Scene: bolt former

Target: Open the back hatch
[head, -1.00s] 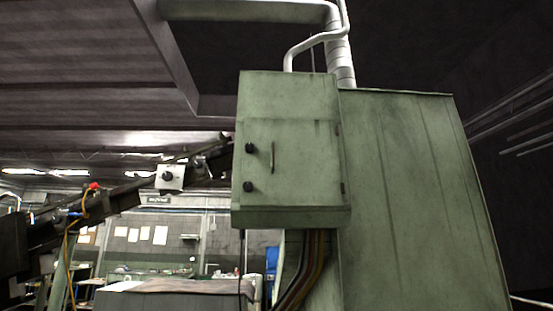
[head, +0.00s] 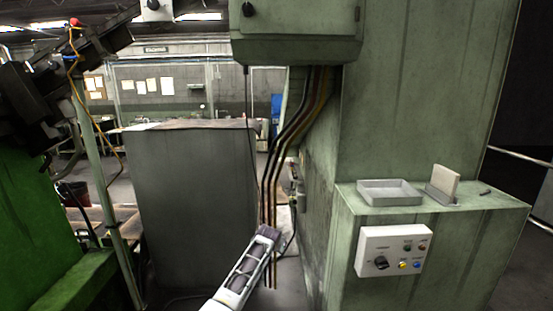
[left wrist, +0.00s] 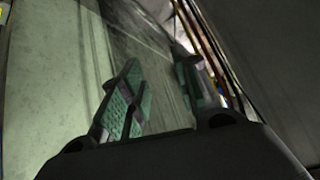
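I cannot clearly pick out the back hatch in either view. The green machine body (head: 420,120) stands on the right in the head view, with a green cabinet (head: 300,50) on its upper left side. A white arm of mine, apparently the left, reaches up from the bottom centre towards the cables beside the machine; its fingers are not clear there. In the left wrist view my left gripper (left wrist: 160,88) is open, its green-padded fingers apart with nothing between them. A pale green panel (left wrist: 50,70) lies beyond the left finger. My right gripper is not in view.
Several cables (head: 283,150) hang below the cabinet. A grey block (head: 195,190) stands left of them. A white control box (head: 393,251) and a ledge with a grey tray (head: 389,203) are at right. A green machine part (head: 35,230) and a post fill the left side.

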